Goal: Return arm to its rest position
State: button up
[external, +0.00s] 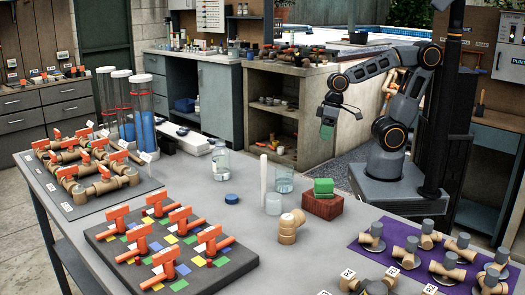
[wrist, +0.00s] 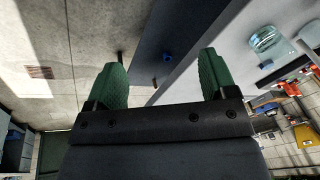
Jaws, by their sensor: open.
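My gripper (external: 327,129) hangs from my raised, bent arm above the far side of the grey table, with its green fingers pointing down in the external view. In the wrist view my gripper (wrist: 160,75) shows two green fingers spread wide apart with nothing between them. Floor and the table edge show beyond the fingers. The gripper is clear of the table and apart from everything on it.
A wooden shelf unit (external: 273,123) stands behind. The air around my gripper is free.

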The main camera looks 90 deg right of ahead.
jog(key=d, duration=0.1)
jog(key=d+n+h, duration=0.1)
jog(key=d, duration=0.1)
jog(key=shift+s+d+r+n+t+h, duration=0.25)
jog(key=shift+n+t+h, duration=0.05)
jog(key=shift+n+h, duration=0.1)
